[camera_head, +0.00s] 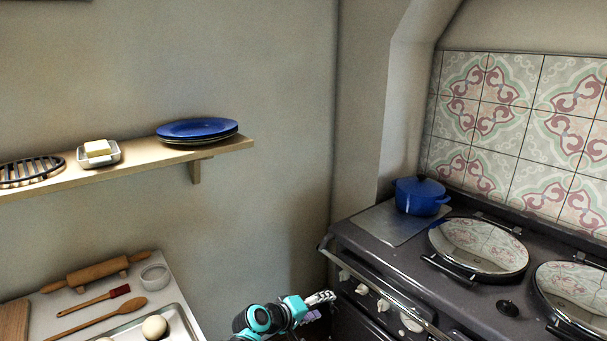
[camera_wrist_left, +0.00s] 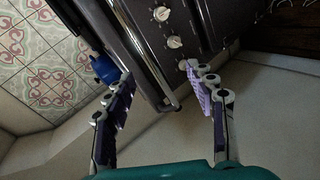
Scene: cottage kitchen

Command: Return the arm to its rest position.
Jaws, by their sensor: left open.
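My left gripper (camera_head: 322,304) is at the bottom middle of the head view, in the gap between the counter and the stove and close to the stove's front left corner. Its arm shows in teal and black. In the left wrist view my left gripper (camera_wrist_left: 166,85) has its two fingers spread apart with nothing between them. The stove front with its knobs shows beyond the fingertips. My right gripper is in neither view.
The dark stove (camera_head: 405,268) stands right, with a blue pot (camera_head: 421,197) and two round lids. The counter (camera_head: 80,297) at lower left holds a rolling pin (camera_head: 95,271), utensils and a tray with round pieces. A wall shelf (camera_head: 130,168) carries blue plates (camera_head: 197,128) and a butter dish (camera_head: 98,152).

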